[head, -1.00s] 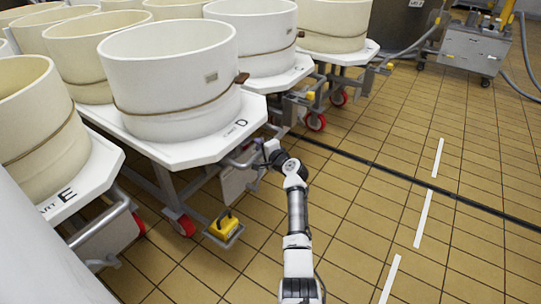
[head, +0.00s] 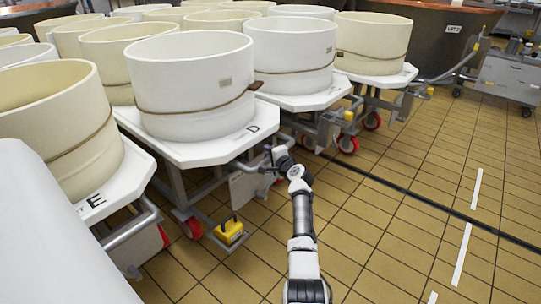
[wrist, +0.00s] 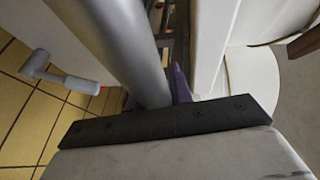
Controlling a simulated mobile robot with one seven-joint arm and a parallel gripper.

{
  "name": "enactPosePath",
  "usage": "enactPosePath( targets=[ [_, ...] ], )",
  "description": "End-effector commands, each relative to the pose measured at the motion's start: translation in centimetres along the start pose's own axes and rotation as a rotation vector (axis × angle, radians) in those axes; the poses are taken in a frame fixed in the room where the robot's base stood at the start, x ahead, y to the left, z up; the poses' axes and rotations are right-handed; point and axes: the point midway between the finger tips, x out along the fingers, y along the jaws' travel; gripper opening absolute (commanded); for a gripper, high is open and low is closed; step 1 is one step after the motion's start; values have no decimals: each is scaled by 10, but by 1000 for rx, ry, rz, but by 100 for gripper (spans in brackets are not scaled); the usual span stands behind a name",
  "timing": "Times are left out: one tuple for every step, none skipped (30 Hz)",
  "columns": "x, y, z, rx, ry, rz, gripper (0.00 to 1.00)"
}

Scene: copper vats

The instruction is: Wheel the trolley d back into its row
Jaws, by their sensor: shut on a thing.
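Trolley D (head: 222,153) has a white angular top marked D and bears a round white vat (head: 190,85) with a brown band. It stands at the front of a group of similar trolleys in the head view. My gripper (head: 279,157) is at its right front side, below the top. In the wrist view a smooth grey bar (wrist: 118,45) runs down between the fingers, and my gripper (wrist: 165,95) is shut on it. The fingertips are mostly hidden by the bar and the dark gripper edge.
Trolley E (head: 125,180) stands close at the left. Another white-vat trolley (head: 305,100) stands just behind to the right. A yellow pedal (head: 229,230) sits low on trolley D. A grey machine (head: 508,75) is at the far right. The tiled floor (head: 400,200) at right is clear.

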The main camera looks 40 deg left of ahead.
Motion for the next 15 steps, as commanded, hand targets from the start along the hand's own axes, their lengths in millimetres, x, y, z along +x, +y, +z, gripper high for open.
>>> enactPosePath(
  targets=[
    [0,-8,0,-2,1,-10,0],
    [0,-8,0,-2,1,-10,0],
    [0,-8,0,-2,1,-11,0],
    [0,-8,0,-2,1,-11,23],
    [0,-8,0,-2,1,-11,27],
    [0,-7,0,-2,1,-10,32],
    [0,-7,0,-2,1,-10,36],
    [0,-7,0,-2,1,-9,40],
    [0,-6,0,-2,1,-8,43],
    [0,-5,0,-1,1,-8,43],
    [0,-5,0,-1,1,-7,43],
    [0,-4,0,-1,1,-6,43],
    [0,-4,0,-1,1,-6,43],
    [0,-4,0,-1,1,-5,43],
    [0,-3,0,-1,1,-5,43]
  ],
)
